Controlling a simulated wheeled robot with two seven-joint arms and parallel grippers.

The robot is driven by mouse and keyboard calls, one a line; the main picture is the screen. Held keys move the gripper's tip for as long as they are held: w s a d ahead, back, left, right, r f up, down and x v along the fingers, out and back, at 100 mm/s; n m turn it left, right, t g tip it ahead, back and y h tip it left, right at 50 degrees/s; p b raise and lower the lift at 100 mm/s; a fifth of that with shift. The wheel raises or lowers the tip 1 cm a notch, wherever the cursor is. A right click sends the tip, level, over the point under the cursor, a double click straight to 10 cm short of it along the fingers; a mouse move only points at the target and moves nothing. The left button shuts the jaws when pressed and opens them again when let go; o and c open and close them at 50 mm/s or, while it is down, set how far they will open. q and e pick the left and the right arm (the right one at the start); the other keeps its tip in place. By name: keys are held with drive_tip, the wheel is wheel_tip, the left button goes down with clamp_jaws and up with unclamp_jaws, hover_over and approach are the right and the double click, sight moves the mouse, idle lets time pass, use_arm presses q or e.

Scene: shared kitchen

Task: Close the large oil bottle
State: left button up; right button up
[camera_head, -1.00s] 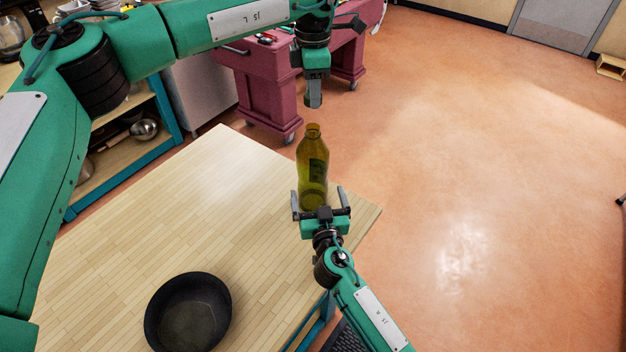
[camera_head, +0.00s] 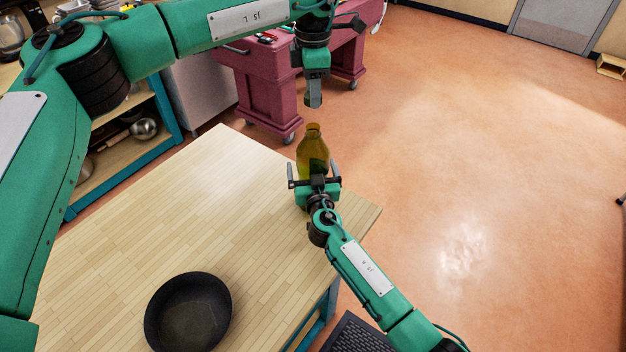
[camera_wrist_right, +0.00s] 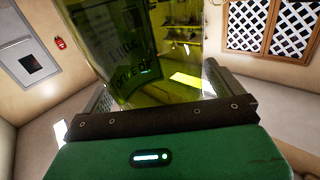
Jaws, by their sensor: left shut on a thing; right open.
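The large oil bottle (camera_head: 313,150) is olive-green, see-through glass and stands upright near the far right edge of the wooden table. No cap shows on its neck. My left gripper (camera_head: 314,101) points down just above the bottle's mouth, with a small gap between. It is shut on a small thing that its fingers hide. My right gripper (camera_head: 314,177) is open, with a finger on either side of the bottle's lower body. In the right wrist view the bottle (camera_wrist_right: 115,45) and its printed label fill the space between the open fingers (camera_wrist_right: 158,88).
A black pan (camera_head: 188,312) sits on the table (camera_head: 130,235) at the front. A maroon cart (camera_head: 262,90) stands behind the table. Shelves with metal bowls (camera_head: 144,128) are at the left. Open floor (camera_head: 480,180) lies to the right.

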drive_tip(key=c, duration=1.5)
use_arm(q)
drive_tip(key=shift+f, duration=2.5)
drive_tip(key=shift+f, duration=0.85)
drive_tip(key=shift+f, duration=0.6)
